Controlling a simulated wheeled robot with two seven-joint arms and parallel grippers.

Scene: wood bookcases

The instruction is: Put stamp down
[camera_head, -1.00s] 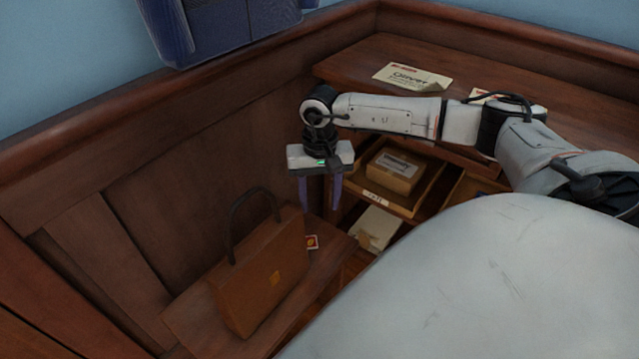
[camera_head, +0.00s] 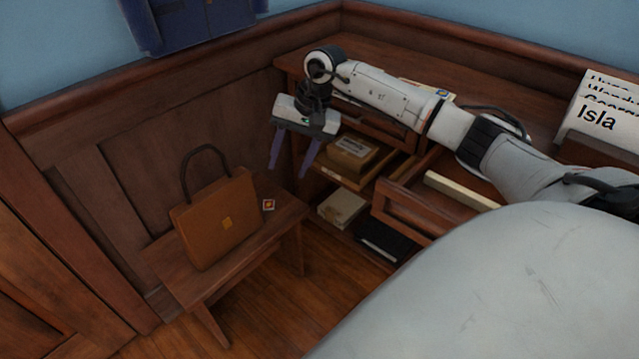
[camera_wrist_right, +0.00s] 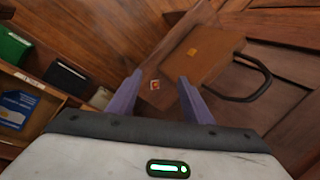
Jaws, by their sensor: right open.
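The stamp (camera_head: 268,204) is a small pale square with a red and orange picture. It lies flat on the wooden bench (camera_head: 178,270), just right of a brown handbag (camera_head: 217,217). My right gripper (camera_head: 288,172) is open and empty, raised above and beyond the bench, apart from the stamp. In the right wrist view the stamp (camera_wrist_right: 155,85) shows between the two spread purple fingers (camera_wrist_right: 156,88), some distance beyond them. My left gripper is not in view.
A wooden desk (camera_head: 390,55) holds open drawers and shelves with a box (camera_head: 352,153), a pale packet (camera_head: 341,207) and a black item (camera_head: 383,241). A blue bag (camera_head: 195,22) hangs on the wall. Floor in front is clear.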

